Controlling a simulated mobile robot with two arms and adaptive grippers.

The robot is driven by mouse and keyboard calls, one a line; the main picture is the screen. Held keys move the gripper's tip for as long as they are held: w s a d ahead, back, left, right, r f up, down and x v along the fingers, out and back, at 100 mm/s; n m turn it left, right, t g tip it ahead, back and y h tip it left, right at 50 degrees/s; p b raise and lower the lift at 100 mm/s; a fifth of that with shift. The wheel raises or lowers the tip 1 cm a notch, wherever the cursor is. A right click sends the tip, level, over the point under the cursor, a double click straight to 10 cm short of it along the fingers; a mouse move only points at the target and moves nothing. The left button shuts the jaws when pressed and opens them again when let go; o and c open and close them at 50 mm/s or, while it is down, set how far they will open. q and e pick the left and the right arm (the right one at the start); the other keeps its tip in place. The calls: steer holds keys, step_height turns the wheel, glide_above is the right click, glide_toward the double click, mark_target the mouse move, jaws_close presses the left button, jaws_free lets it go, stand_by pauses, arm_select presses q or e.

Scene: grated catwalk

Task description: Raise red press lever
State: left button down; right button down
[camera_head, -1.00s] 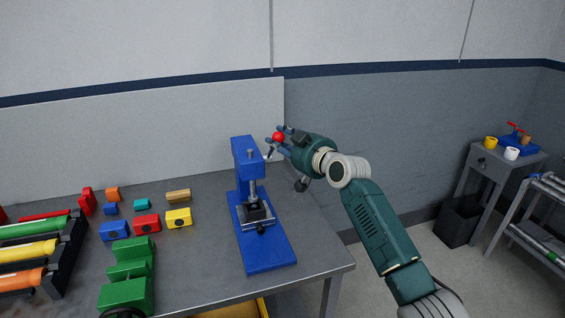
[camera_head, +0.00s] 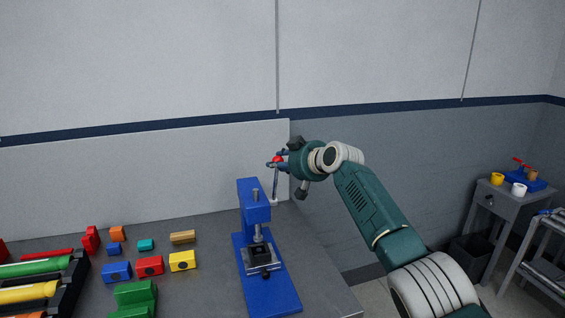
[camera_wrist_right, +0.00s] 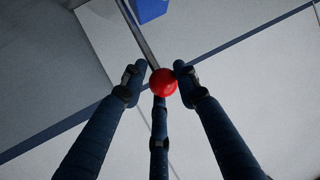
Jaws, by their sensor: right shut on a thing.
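The blue press (camera_head: 254,215) stands on its blue base plate on the grey table. Its lever (camera_head: 275,186) is a thin metal rod, now near vertical, rising from the right side of the press head to a red ball knob (camera_head: 277,160). My right gripper (camera_head: 276,161) is shut on the red knob above the press. In the right wrist view the red knob (camera_wrist_right: 163,82) sits between the dark fingers, with the rod running up towards the blue press head (camera_wrist_right: 149,8). My left gripper is not in view.
Coloured blocks (camera_head: 149,266) and a rack of coloured cylinders (camera_head: 40,285) lie on the table to the left. A small grey side table (camera_head: 497,203) with cups stands at the far right. The wall is behind the press.

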steer(key=shift+a+r, duration=0.3)
steer(key=shift+r, duration=0.55)
steer(key=c, duration=1.6)
jaws_free()
steer(key=shift+o, duration=1)
steer(key=shift+w+a+f, duration=0.4)
steer(key=shift+w+f, duration=0.05)
steer(key=shift+f, duration=0.15)
steer(key=shift+s+d+f, duration=0.1)
steer(key=shift+s+d, duration=0.15)
steer(key=shift+d, duration=0.05)
steer(key=v, duration=1.1)
steer(key=shift+s+d, duration=0.2)
steer(key=shift+s, duration=0.1)
